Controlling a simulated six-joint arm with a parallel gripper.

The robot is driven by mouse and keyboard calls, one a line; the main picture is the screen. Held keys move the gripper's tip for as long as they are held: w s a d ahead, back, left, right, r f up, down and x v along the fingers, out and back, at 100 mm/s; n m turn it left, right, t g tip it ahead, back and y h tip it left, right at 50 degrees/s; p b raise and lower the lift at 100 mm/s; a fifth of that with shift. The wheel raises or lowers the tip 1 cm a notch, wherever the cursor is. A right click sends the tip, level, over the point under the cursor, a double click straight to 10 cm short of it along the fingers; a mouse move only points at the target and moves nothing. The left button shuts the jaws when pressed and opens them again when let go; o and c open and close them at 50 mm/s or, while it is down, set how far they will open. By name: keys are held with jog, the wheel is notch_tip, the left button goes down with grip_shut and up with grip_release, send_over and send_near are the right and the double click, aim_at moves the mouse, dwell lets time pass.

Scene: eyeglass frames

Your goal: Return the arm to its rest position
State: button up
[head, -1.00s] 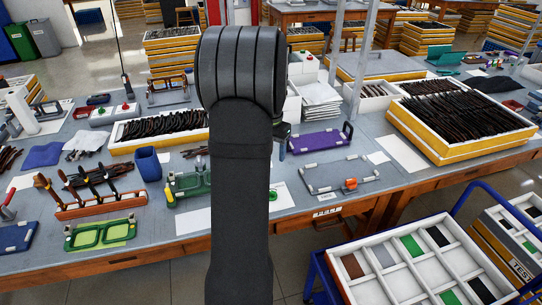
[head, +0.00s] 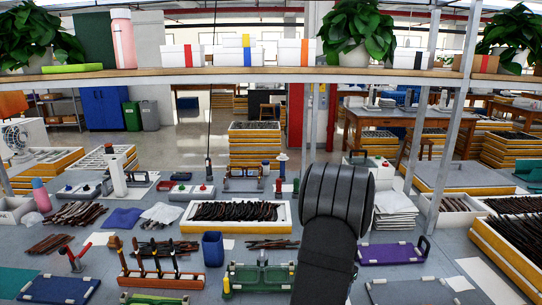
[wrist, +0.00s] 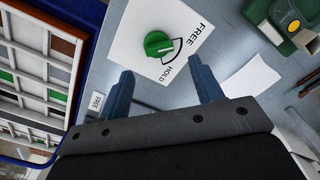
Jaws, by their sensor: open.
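My gripper (wrist: 160,68) shows in the wrist view as two blue fingers held apart, with nothing between them. It is above the bench, over the lower edge of a white card (wrist: 126,50) marked FREE and HOLD. A green knob (wrist: 159,44) sits on that card, beyond the fingertips. I cannot tell for sure which mark the knob points to. In the head view my dark arm rises from the bottom right of centre, and its gripper is hidden behind it.
A green fixture (wrist: 295,22) lies at the wrist view's upper right; a compartmented tray (wrist: 40,60) is at left. In the head view, a rack of tools (head: 155,280), a blue cup (head: 213,249), a bin of dark frames (head: 240,229) and a purple tray (head: 392,253) surround my arm. A shelf (head: 240,76) spans above.

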notch_tip(320, 180, down, 6)
jog(key=shift+r, duration=0.1)
dwell(0.5)
notch_tip(320, 180, up, 17)
notch_tip(320, 180, down, 17)
jog(key=shift+s+f, duration=0.1)
jog(key=shift+f, duration=0.1)
jog(key=shift+r+m, duration=0.15)
jog(key=shift+m, duration=0.25)
notch_tip(320, 180, up, 18)
notch_tip(320, 180, down, 18)
jog(key=n, duration=0.9)
jog(key=shift+r+n, duration=0.1)
jog(key=shift+n, duration=0.2)
